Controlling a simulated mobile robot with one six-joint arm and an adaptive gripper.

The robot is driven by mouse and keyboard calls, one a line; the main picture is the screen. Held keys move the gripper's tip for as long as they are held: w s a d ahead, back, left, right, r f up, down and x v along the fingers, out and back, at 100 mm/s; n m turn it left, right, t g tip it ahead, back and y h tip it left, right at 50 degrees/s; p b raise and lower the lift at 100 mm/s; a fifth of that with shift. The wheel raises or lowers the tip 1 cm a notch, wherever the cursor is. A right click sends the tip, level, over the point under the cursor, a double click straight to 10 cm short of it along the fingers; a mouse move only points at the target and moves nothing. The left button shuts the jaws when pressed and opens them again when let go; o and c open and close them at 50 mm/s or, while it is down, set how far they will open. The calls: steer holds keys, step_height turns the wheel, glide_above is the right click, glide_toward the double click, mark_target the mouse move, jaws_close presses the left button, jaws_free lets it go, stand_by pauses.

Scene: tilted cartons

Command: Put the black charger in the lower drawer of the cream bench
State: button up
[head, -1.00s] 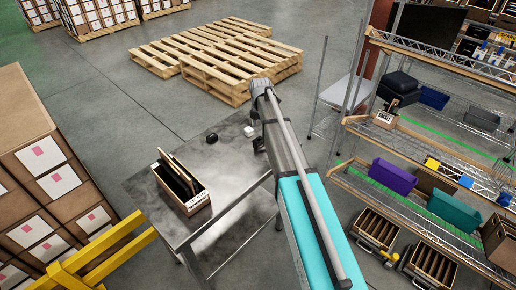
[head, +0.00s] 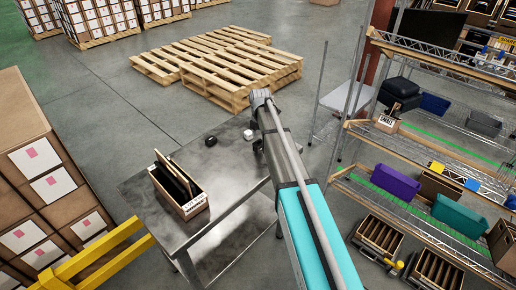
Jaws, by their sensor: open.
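A small black object (head: 211,141), possibly the black charger, lies on the grey metal table (head: 228,200) near its far edge. It is too small to tell for sure. My gripper (head: 258,146) is a dark shape at the table's far right, mostly hidden behind my own arm. It is open, to the right of the black object and apart from it. I cannot make out a cream bench or its drawers.
A small white object (head: 248,134) lies between the black object and my arm. An open carton (head: 195,207) stands on the table's left. Wire shelving (head: 400,150) with bins is at right, stacked cartons (head: 40,185) and a yellow rail (head: 105,258) at left, pallets (head: 235,70) behind.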

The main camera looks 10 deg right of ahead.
mark_target(259, 144)
steer(key=shift+f, duration=0.15)
steer(key=f+b, duration=0.3)
steer(key=shift+s+a, duration=0.1)
steer(key=shift+a, duration=0.2)
steer(key=shift+f+b, duration=1)
steer(key=shift+b, duration=0.1)
jaws_close()
